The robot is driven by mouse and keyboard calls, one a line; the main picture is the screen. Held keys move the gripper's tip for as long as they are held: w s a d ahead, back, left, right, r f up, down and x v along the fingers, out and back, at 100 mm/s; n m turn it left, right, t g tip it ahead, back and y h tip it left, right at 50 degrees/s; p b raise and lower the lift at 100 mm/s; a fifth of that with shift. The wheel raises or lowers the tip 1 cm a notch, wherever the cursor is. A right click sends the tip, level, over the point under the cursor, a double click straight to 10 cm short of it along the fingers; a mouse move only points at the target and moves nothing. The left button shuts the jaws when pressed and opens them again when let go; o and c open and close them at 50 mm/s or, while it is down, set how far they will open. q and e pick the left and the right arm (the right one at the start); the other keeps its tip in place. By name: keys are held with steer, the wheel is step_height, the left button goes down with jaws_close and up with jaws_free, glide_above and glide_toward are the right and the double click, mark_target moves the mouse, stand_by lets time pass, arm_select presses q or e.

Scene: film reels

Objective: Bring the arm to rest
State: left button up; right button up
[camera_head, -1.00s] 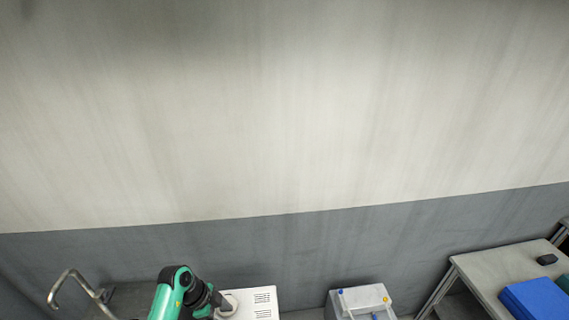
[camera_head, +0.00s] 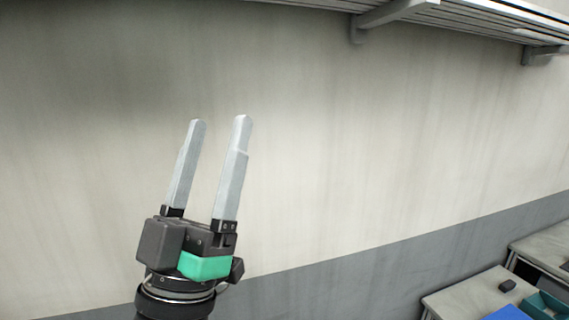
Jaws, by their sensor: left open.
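My left gripper (camera_head: 219,120) stands upright in the head view, left of the middle, in front of the bare wall. Its two long grey fingers point up and are spread apart with nothing between them. Its dark body with a green patch shows below the fingers. My right gripper is not in view. No film reel shows in the view.
A slatted metal shelf (camera_head: 470,18) on brackets runs along the wall at the top right. A table (camera_head: 455,302) at the lower right bears a blue item (camera_head: 508,313), a small black object (camera_head: 508,286) and a teal bin (camera_head: 545,306). The space around the gripper looks clear.

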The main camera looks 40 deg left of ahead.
arm_select(q)
steer(key=w+d+m+h, duration=0.1)
steer(key=d+m+h, duration=0.7)
steer(key=h, duration=0.5)
steer(key=shift+d+f, duration=0.15)
steer(key=shift+d, duration=0.25)
steer(key=shift+w, duration=0.1)
